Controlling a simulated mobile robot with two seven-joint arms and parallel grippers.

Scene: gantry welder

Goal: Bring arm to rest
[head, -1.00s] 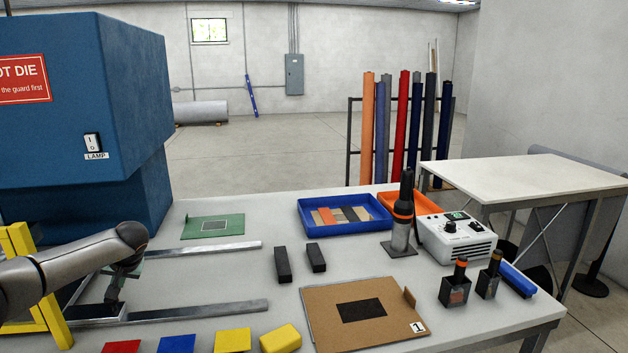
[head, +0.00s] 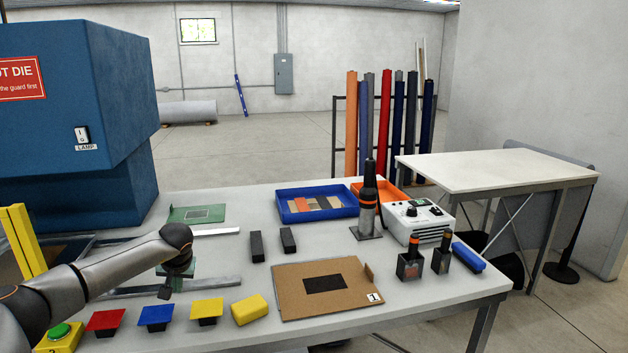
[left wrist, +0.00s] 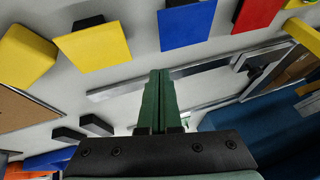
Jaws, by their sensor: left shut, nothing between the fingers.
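My left arm reaches in from the left in the head view, and its left gripper (head: 167,285) points down above the front metal rail (head: 205,283). In the left wrist view its two green fingers (left wrist: 158,102) are together with nothing between them. The fingers point toward the rails on the bench. My right gripper is in neither view.
The blue press (head: 80,120) stands at the left beside a yellow post (head: 22,240). Red (head: 105,320), blue (head: 156,316) and yellow (head: 207,309) pads line the bench front. A cardboard sheet (head: 300,300) lies right of them.

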